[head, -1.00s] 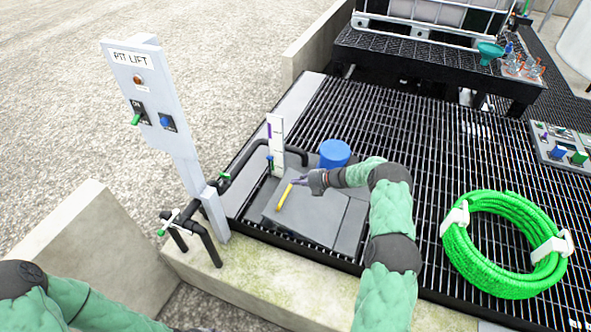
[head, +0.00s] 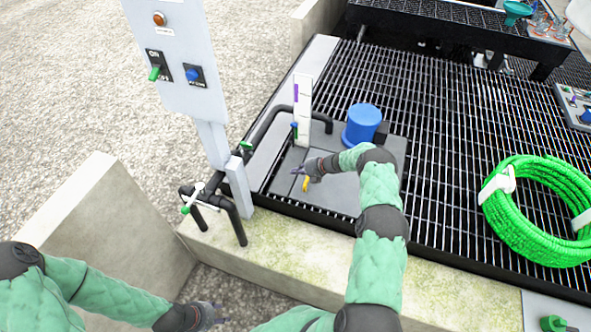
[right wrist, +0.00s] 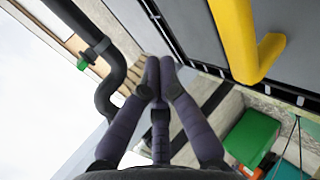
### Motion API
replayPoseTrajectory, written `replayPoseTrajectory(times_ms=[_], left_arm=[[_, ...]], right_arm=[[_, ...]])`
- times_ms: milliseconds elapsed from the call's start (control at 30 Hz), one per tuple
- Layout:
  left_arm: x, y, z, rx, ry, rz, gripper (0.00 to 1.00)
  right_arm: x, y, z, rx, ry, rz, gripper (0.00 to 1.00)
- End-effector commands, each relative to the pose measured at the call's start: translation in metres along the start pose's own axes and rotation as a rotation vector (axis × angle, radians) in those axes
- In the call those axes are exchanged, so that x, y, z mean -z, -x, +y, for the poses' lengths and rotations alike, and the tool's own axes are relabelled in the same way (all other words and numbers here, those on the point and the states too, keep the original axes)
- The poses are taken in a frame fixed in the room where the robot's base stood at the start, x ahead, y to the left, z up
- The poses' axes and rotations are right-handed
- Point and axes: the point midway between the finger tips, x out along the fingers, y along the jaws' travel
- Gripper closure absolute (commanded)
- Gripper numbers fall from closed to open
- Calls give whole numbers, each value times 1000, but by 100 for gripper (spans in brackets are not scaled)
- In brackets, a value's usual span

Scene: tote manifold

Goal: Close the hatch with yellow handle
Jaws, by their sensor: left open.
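The hatch (head: 338,190) is a grey plate in the corner of the grating. It looks flat or nearly so; I cannot tell if it is fully flush. My left gripper (head: 216,313) is open and empty, low over the ground before the concrete curb.
A grey control post (head: 182,75) and black pipes with green valves (head: 212,205) stand left of the hatch. A blue cylinder (head: 363,122) and a white gauge plate (head: 302,105) stand behind it. A coiled green hose (head: 535,210) lies on the grating at right.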

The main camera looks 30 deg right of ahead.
Motion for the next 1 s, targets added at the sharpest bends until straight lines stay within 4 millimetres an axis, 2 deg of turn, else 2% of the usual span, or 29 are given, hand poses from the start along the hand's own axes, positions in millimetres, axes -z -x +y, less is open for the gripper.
replayPoseTrajectory(times_ms=[100, 300, 833, 1000], left_arm=[[0, -10, -4, 0, 0, 0, 57], [1, -15, -6, 0, 0, 0, 57], [1, -16, -6, 0, 0, 1, 57], [1, -16, -6, 0, 0, 1, 57]], right_arm=[[0, -8, -12, 0, 0, 0, 100], [-1, -11, -19, 0, 1, -1, 100], [0, -11, -20, 0, 1, -1, 100], [-1, 1, -20, 0, 1, -2, 100]])
